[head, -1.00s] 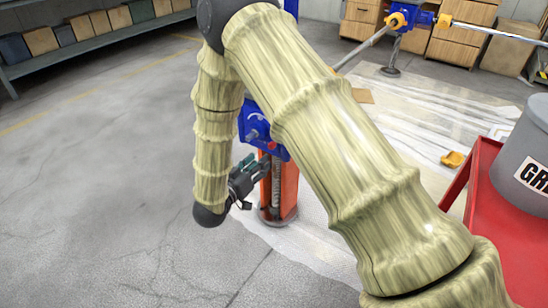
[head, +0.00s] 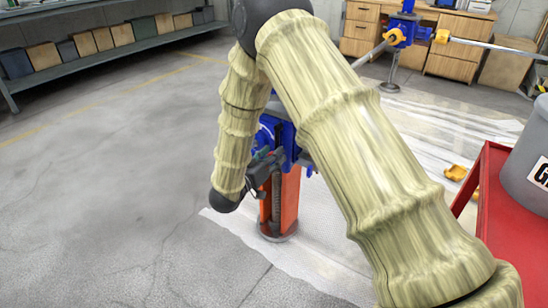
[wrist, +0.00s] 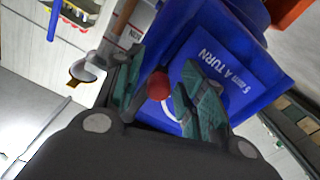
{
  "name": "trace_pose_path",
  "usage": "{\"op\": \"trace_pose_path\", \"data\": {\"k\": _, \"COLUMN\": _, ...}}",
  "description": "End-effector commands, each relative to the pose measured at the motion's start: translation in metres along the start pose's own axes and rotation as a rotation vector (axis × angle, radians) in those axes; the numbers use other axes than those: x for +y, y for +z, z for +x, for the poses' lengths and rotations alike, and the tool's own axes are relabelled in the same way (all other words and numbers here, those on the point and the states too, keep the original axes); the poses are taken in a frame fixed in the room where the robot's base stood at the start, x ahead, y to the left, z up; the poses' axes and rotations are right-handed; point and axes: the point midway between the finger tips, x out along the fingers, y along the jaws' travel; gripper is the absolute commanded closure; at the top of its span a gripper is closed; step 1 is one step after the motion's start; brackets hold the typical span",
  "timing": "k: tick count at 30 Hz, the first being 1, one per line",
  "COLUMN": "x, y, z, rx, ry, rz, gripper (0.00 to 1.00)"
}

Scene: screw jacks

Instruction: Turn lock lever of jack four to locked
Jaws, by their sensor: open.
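A jack with a blue housing (head: 287,143) and an orange column (head: 289,200) stands left of centre in the head view, partly behind my arm. Its number cannot be read. A red ball knob (wrist: 159,84), apparently the lock lever's end, shows between my fingers; the lever's shaft is mostly hidden. My gripper (wrist: 164,72) is open, with one teal-padded finger on each side of the knob. In the head view my gripper (head: 264,166) is at the housing's lower left.
A red cart (head: 495,215) with a grey bin (head: 530,150) stands at the right. Another blue jack (head: 402,28) with a rod stands at the back. Yellow pieces (head: 456,173) lie on the floor sheet. The left floor is clear.

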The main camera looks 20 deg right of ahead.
Motion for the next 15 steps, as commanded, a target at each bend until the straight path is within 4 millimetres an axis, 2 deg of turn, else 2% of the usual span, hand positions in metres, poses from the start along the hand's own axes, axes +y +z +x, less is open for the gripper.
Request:
{"op": "trace_pose_path", "data": {"k": 6, "x": 0.0001, "y": -0.0003, "z": 0.0112, "rx": 0.002, "ry": 0.000, "rz": 0.000, "gripper": 0.60}}
{"op": "trace_pose_path", "data": {"k": 14, "x": 0.0002, "y": -0.0005, "z": 0.0118, "rx": 0.001, "ry": 0.000, "rz": 0.000, "gripper": 0.60}}
{"op": "trace_pose_path", "data": {"k": 15, "x": 0.0002, "y": -0.0005, "z": 0.0118, "rx": 0.001, "ry": 0.000, "rz": 0.000, "gripper": 0.65}}
